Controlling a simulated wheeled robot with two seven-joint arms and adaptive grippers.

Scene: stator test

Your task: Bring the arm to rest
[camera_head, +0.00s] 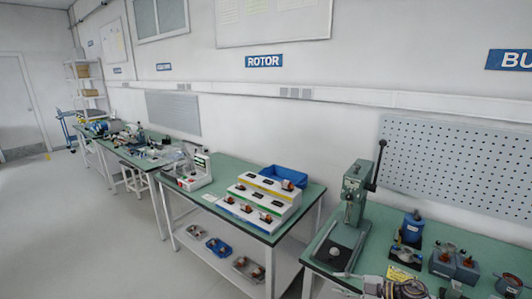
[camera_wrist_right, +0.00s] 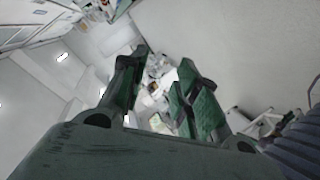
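My right gripper (camera_wrist_right: 163,57) is open and empty in the right wrist view. Its two dark green fingers stand apart, with only distant, blurred background between them. In the head view, part of what looks like my right gripper (camera_head: 388,287) shows at the bottom edge, in front of the near green bench (camera_head: 318,249); the frame cuts it off. I cannot tell how far it is from the bench top. My left gripper is not in view.
On the near bench stand a lever press (camera_head: 354,205), a blue-topped device (camera_head: 412,226) and grey boxes (camera_head: 455,263). A second bench holds a stepped white rack (camera_head: 262,200) and a blue bin (camera_head: 284,176). Open floor (camera_head: 85,230) lies at the left.

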